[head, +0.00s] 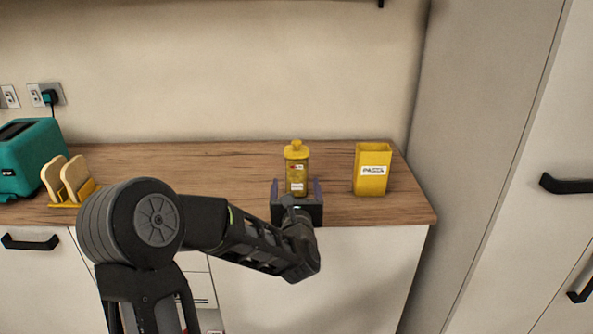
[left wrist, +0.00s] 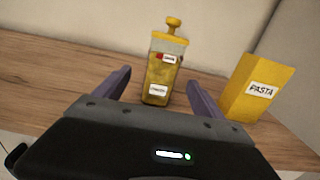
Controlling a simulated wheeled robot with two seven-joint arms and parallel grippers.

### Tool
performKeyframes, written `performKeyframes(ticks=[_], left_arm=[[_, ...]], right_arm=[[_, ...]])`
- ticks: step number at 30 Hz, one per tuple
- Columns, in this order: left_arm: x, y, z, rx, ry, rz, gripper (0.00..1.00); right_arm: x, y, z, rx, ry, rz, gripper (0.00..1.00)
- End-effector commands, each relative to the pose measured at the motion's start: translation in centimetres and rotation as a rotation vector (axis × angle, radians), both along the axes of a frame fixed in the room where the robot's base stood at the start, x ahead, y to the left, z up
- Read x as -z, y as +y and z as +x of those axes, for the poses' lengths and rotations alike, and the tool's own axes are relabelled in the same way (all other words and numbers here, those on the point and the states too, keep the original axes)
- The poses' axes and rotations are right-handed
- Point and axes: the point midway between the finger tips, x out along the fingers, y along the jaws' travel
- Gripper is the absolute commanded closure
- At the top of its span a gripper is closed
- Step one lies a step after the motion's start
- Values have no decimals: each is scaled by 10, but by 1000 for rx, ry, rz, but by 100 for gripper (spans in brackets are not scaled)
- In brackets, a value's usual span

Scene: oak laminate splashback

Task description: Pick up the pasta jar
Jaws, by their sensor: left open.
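A clear jar (head: 297,170) with yellow contents and a yellow knobbed lid stands upright on the wooden counter. It also shows in the left wrist view (left wrist: 160,75), with small labels I cannot read. A yellow open-topped container (head: 372,168) with a white label stands to its right; in the left wrist view the container (left wrist: 250,88) reads "PASTA". My left gripper (head: 296,186) is open and low at the clear jar, one finger to each side in the picture. I see no finger touching it; how far the jar is between the fingers is unclear. My right gripper is not in view.
The wooden counter (head: 190,165) is clear between the jar and the toast rack (head: 75,188) at left. A teal toaster (head: 30,155) stands beyond the rack. A tall cabinet (head: 480,120) bounds the counter at right, and the wall is behind.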

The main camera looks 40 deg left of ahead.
Motion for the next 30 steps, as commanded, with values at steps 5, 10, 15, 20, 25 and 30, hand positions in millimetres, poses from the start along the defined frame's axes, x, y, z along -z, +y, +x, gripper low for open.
performKeyframes(ticks=[5, 10, 15, 20, 25, 30], left_arm=[[0, 2, 3, -1, 1, 1, 20], [0, 13, 17, -1, 2, 0, 20], [0, 16, 21, 1, 2, 1, 20], [0, 16, 21, 1, 2, 1, 20], [-1, 22, 31, 0, 2, 0, 20], [-1, 35, 52, 0, 2, -1, 20]], right_arm=[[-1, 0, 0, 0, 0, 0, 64], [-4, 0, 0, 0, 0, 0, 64], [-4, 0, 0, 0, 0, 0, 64], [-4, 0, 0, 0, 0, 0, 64], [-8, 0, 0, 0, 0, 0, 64], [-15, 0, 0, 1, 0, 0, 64]])
